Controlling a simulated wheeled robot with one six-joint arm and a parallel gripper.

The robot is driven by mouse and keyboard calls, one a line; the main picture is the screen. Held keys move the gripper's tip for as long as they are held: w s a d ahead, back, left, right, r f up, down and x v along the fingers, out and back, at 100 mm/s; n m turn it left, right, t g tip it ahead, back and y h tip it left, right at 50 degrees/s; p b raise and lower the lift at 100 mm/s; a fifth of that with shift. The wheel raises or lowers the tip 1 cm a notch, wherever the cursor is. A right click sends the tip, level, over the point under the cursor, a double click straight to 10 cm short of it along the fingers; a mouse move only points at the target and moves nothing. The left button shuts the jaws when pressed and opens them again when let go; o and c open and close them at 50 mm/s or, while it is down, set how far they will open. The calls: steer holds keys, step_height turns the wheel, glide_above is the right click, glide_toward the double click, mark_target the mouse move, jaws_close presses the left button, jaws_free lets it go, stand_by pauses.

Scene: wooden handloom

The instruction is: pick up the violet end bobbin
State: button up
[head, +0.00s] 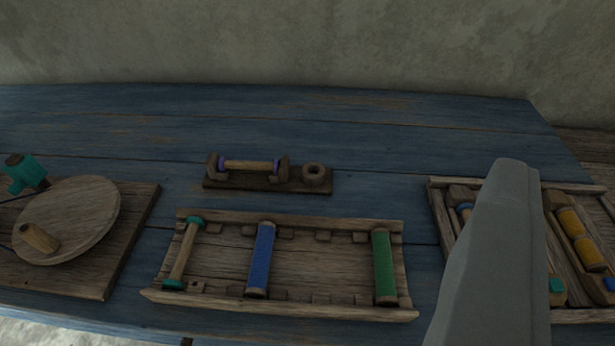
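The violet end bobbin (250,167) is a bare wooden spool with violet ends. It lies level across two wooden uprights of a small stand (235,185) at the back middle of the table. A smooth grey part of my gripper (512,175) rises from the bottom edge at right. It is well to the right of the bobbin and apart from it. I see no separate fingers, so I cannot tell whether it is open or shut.
A wooden rack (340,262) in front holds a teal-ended bobbin (183,255), a blue one (260,258) and a green one (383,265). A winder with a round wheel (75,215) stands left. A tray (575,188) with yellow spools is at right, partly hidden. The blue table (400,135) is clear behind.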

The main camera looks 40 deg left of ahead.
steer(key=w+a+f+n+g+y, duration=0.1)
steer(key=w+a+f+n+g, duration=0.1)
steer(key=w+a+n+g, duration=0.4)
steer(key=n+g+y, duration=0.3)
steer(key=n+g, duration=0.8)
steer(key=n, duration=0.6)
glide_toward(251, 162)
steer(key=x, duration=0.9)
jaws_close()
